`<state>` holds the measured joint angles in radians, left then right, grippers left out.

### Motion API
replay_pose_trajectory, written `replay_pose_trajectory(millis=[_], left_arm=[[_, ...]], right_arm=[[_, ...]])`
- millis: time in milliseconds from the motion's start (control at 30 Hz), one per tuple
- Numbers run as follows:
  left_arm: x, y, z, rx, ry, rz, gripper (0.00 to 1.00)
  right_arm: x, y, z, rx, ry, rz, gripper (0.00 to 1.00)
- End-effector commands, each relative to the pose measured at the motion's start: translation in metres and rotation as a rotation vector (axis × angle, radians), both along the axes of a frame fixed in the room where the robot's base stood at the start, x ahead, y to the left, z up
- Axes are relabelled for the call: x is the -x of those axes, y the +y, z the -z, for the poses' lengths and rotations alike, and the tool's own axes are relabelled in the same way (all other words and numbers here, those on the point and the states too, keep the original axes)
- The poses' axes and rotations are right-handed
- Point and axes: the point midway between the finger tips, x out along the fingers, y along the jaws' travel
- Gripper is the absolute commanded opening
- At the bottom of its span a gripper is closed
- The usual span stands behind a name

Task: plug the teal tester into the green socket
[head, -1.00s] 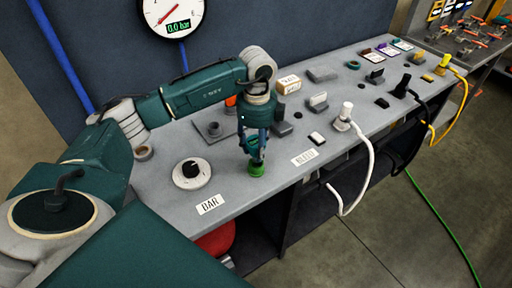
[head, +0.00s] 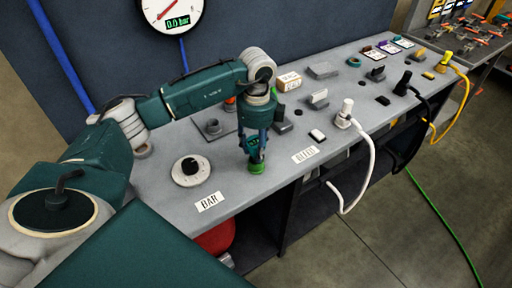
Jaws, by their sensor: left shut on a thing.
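My left gripper (head: 254,153) points down at the front part of the grey bench, between the BAR label and another white label. It is shut on the teal tester (head: 253,143), which shows only as a small dark teal piece between the fingers. The green socket (head: 257,168) is directly below the fingertips near the bench's front edge. The tester's lower end is at or just above the socket; I cannot tell whether it is inside. My right gripper is not in view.
A white dial with a black knob (head: 190,170) sits left of the gripper. A white plug with its cable (head: 345,115) stands to the right, with black and yellow cabled plugs beyond. A gauge (head: 170,14) reading 0.0 bar hangs on the back panel.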

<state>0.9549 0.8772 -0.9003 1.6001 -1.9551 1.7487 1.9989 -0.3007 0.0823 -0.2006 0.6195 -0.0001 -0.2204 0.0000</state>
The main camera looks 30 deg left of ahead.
Motion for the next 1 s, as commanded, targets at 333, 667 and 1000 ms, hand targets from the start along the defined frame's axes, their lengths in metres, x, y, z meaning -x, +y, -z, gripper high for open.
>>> replay_pose_trajectory(millis=[333,667,1000], left_arm=[[0.000,0.000,0.000,0.000,-0.001,0.000,0.15],[0.000,0.000,0.007,0.000,-0.001,0.000,0.15],[0.000,0.000,0.014,0.000,-0.001,0.000,0.15]], right_arm=[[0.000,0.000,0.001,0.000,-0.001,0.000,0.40],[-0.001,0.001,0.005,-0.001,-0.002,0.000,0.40],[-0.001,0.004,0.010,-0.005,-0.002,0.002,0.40]])
